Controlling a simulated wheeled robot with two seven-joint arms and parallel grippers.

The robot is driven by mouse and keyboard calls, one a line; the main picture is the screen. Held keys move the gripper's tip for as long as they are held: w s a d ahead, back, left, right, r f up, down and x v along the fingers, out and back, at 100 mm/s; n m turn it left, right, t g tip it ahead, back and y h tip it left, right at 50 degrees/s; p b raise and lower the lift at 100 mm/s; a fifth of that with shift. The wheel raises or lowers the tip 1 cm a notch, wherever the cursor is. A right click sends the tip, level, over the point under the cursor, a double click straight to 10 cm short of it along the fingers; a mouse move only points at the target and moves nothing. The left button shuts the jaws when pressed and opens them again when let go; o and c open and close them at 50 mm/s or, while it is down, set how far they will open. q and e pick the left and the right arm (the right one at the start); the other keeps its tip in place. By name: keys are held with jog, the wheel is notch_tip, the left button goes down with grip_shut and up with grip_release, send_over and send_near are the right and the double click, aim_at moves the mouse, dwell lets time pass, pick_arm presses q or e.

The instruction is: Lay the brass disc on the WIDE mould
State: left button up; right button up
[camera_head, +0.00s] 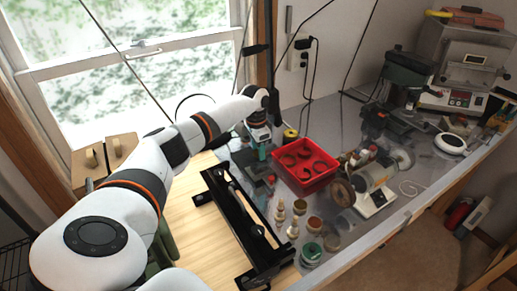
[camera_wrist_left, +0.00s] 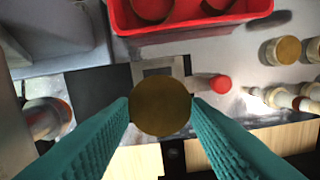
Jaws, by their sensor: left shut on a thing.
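My left gripper (camera_head: 263,154) is shut on the brass disc (camera_wrist_left: 160,106), which sits between its teal fingertips in the left wrist view. In the head view the disc cannot be made out; the gripper is just left of the red tray. Under and behind the disc in the wrist view is a grey squarish piece (camera_wrist_left: 158,66), partly covered by it. I cannot tell whether this is the WIDE mould, nor whether the disc touches it. My right gripper is not in view.
The red tray (camera_head: 307,186) holds several dark curved pieces; its wall shows close by in the wrist view (camera_wrist_left: 190,29). A red-tipped piece (camera_wrist_left: 220,84) lies right of the disc. A black rail frame (camera_head: 240,225), small turned pieces (camera_head: 293,229) and a polishing motor (camera_head: 374,187) stand nearby.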

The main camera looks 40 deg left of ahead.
aim_at(259, 165)
pick_arm(q)
jog(key=shift+f+b, duration=0.85)
jog(key=shift+f, duration=0.15)
jog(key=shift+f+b, duration=0.3)
jog(key=shift+f, duration=0.65)
jog(key=shift+f, duration=0.35)
jog(key=o, duration=1)
jog(key=shift+o, duration=0.2)
